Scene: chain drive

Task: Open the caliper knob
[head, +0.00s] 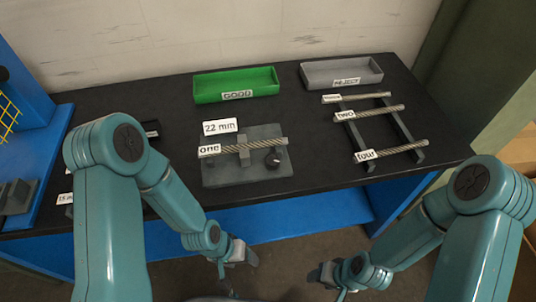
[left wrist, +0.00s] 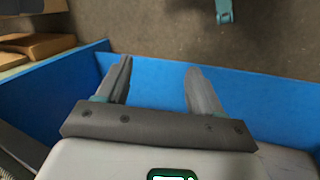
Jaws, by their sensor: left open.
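The caliper (head: 220,174) is a grey plate with raised blocks on the black bench, in the middle of the head view. Its black knob (head: 272,160) is on the right part of the plate. A rod labelled "one" (head: 262,145) lies across the blocks, behind the knob. My left gripper (head: 240,262) is in front of and below the bench edge, apart from the caliper. Its two fingers (left wrist: 160,85) are spread with nothing between them in the left wrist view. My right gripper (head: 322,275) hangs lower right, away from the bench; its jaw opening is too small to tell.
A green GOOD tray (head: 236,85) and a grey REJECT tray (head: 341,72) stand at the back. A rack (head: 405,133) at right holds rods. A "22 mm" card (head: 220,127) stands behind the caliper. The bench's blue lower panel (head: 290,216) is near my grippers.

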